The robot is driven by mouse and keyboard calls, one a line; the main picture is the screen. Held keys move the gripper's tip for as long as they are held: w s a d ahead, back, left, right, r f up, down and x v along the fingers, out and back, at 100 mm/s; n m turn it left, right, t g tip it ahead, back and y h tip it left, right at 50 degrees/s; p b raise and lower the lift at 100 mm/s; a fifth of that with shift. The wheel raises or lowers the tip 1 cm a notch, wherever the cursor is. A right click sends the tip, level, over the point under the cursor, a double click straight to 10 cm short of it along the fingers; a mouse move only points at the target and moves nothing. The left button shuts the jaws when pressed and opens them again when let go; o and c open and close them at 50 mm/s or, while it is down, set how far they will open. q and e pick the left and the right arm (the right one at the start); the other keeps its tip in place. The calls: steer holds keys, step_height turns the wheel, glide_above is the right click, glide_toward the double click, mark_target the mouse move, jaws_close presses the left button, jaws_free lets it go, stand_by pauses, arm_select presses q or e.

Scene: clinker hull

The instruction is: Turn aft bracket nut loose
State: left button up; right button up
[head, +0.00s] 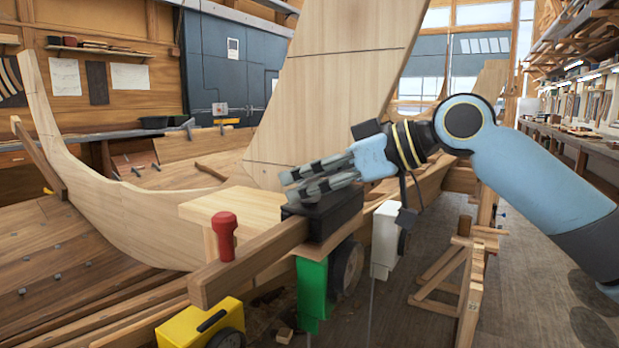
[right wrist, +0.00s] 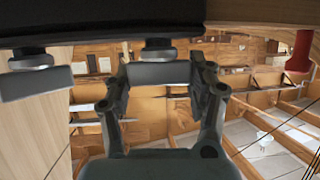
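My right gripper (head: 318,180) reaches in from the right, its fingers pointing left just above a black bracket block (head: 322,214) on the wooden beam (head: 250,262). In the right wrist view my gripper's fingers (right wrist: 163,88) stand apart, one on each side of a grey bar-shaped nut head (right wrist: 158,73). Whether they touch it is unclear. A second similar nut (right wrist: 38,82) shows further left. Both have silver collars against a dark body (right wrist: 110,20). The frames do not show clearly which nut is aft. My left gripper is not in view.
The plank hull (head: 110,215) lies left; a tall wooden panel (head: 325,90) rises behind. A wooden trestle (head: 455,275) stands right, with open floor beyond.

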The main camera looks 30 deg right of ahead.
steer(key=c, duration=0.4)
steer(key=shift+c, duration=0.2)
steer(key=shift+f, duration=0.1)
steer(key=n+g+y+b, duration=0.2)
steer(key=n, duration=0.1)
steer(key=shift+w+g+y+b, duration=0.1)
steer(key=shift+g+y+b, duration=0.2)
steer(key=shift+g+b, duration=0.1)
steer(key=n+g+y+b, duration=0.1)
steer(key=n+g, duration=0.1)
steer(key=shift+n+g, duration=0.4)
steer(key=shift+n+g+y+b, duration=0.7)
steer(key=shift+n+g+b, duration=0.15)
steer(key=shift+n+g, duration=1.05)
steer(key=o, duration=1.2)
